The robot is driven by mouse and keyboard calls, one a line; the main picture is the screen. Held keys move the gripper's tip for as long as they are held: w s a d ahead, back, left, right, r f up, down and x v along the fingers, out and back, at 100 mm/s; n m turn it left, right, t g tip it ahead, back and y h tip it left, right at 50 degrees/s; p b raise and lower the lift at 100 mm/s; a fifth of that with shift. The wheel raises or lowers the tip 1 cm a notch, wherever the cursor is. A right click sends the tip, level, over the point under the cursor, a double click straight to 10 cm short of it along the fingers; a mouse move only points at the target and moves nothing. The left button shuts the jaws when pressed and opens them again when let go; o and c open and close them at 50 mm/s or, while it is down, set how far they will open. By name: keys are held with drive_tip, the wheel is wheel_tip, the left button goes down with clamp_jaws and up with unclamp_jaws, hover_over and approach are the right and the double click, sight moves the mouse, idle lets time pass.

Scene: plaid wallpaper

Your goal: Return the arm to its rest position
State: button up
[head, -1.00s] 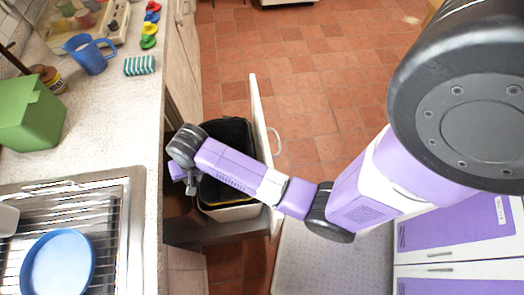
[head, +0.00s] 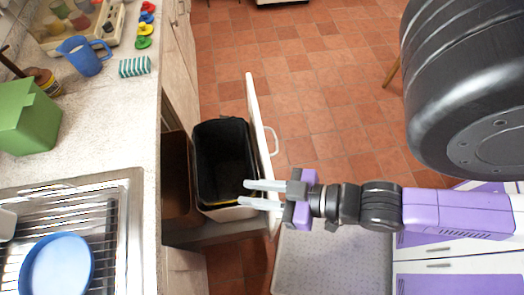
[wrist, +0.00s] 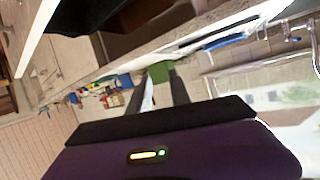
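My gripper (head: 243,193) is in the middle of the head view, right of the counter, with its fingers pointing left. The two fingers are apart with nothing between them. They hang over the front part of an open pull-out bin (head: 222,160) with a black liner, near its drawer front (head: 260,130). My arm stretches out to the right of the picture. In the wrist view the gripper's fingers (wrist: 165,92) also show apart.
The counter (head: 110,120) on the left holds a blue jug (head: 85,57), a striped sponge (head: 135,67), a green container (head: 28,118) and a blue bowl (head: 57,266) on the sink rack. Tiled floor (head: 310,90) lies open beyond the drawer.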

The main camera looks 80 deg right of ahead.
drive_tip(key=shift+n+t, duration=0.6)
drive_tip(key=shift+n, duration=0.1)
drive_tip(key=r, duration=0.1)
drive_tip(key=s+r, duration=0.1)
drive_tip(key=r, duration=0.3)
drive_tip(key=shift+s+d, duration=0.15)
drive_tip(key=shift+s, duration=0.15)
